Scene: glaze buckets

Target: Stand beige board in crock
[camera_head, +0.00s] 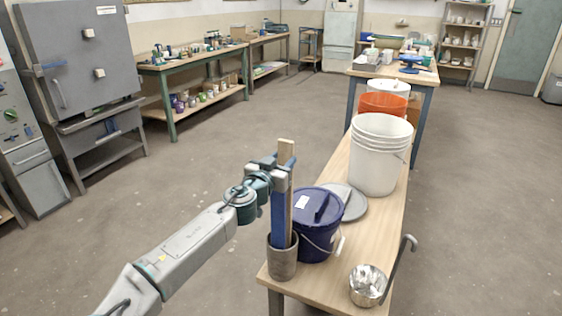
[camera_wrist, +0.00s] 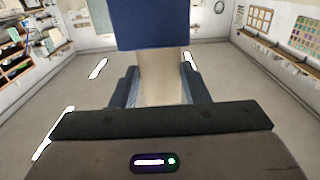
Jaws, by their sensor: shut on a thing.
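The beige board (camera_head: 287,150) is upright in my gripper (camera_head: 281,170), its top standing above the fingers. In the wrist view the beige board (camera_wrist: 160,78) fills the space between my gripper's fingers (camera_wrist: 158,88). A blue upright piece (camera_head: 280,212) lies close along the beige board's left side in the head view; the blue piece (camera_wrist: 152,25) also covers the top middle of the wrist view. The grey crock (camera_head: 282,262) stands at the table's near left corner, directly below. Both lower ends reach its rim; the crock wall hides how deep they sit.
A dark blue lidded bucket (camera_head: 318,235) stands close right of the crock. A grey lid (camera_head: 352,203), a white bucket (camera_head: 379,160) and an orange bucket (camera_head: 383,104) are farther back. A metal pot with a ladle-like handle (camera_head: 368,284) sits at the near right.

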